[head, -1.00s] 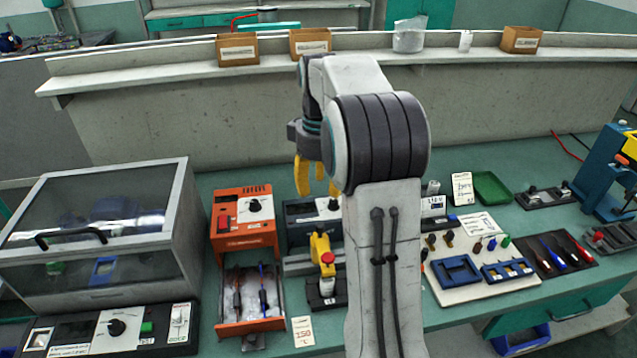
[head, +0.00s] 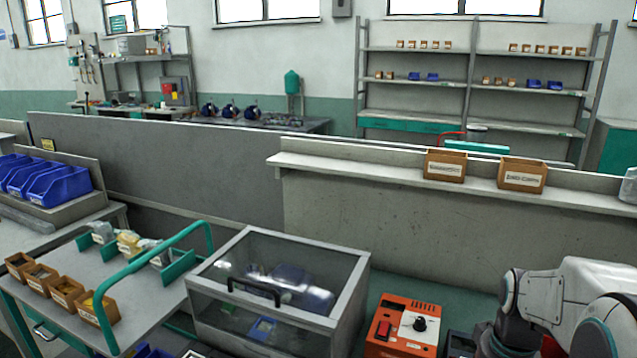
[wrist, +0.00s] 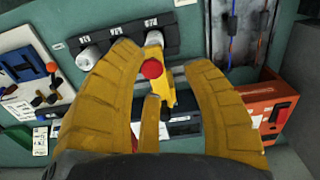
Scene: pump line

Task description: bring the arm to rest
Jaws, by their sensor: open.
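My gripper (wrist: 165,90) is open and empty in the wrist view, its yellow fingers spread above the bench. Below and between the fingers is a yellow tool with a red button (wrist: 152,69), apart from the fingers as far as I can tell. My arm (head: 570,300) shows at the lower right of the head view, bent, with its fingers out of frame or hidden there.
An orange box with a knob (head: 402,325) stands left of my arm. A clear-lidded case (head: 348,290) is left of that. A trolley with a teal rail (head: 150,265) stands farther left. A ledge (head: 380,180) with cardboard boxes (head: 445,166) runs behind the bench.

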